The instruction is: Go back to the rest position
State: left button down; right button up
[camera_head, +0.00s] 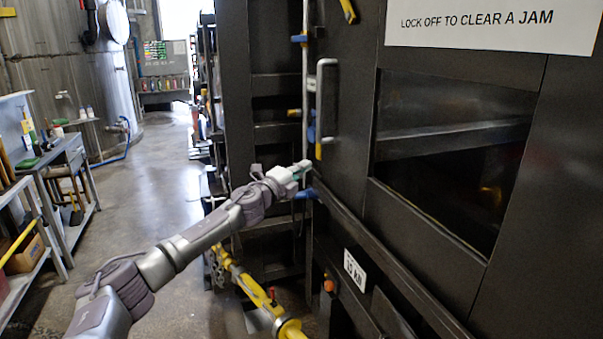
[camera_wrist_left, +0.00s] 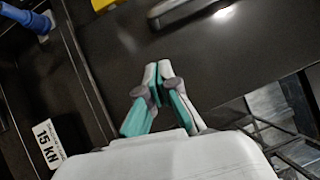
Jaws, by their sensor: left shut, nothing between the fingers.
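My left gripper (camera_head: 302,170) is at the end of my left arm, which reaches in from the lower left of the head view. It is in front of the dark waste compactor (camera_head: 345,130), a little below the upright door handle (camera_head: 325,108). In the left wrist view the gripper's green and grey fingers (camera_wrist_left: 158,75) are closed together with nothing between them. The handle (camera_wrist_left: 190,10) shows beyond the fingertips in that view, apart from them. My right gripper is not in view.
The compactor has a window (camera_head: 450,150), a white lock-off sign (camera_head: 490,25) and a "15 KN" label (camera_head: 354,270). A yellow bar (camera_head: 252,290) lies low below my arm. A workbench (camera_head: 60,160) stands at the left. The floor (camera_head: 150,170) between is clear.

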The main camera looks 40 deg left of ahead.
pick_arm(q)
jog(key=shift+s+a+f, duration=0.2)
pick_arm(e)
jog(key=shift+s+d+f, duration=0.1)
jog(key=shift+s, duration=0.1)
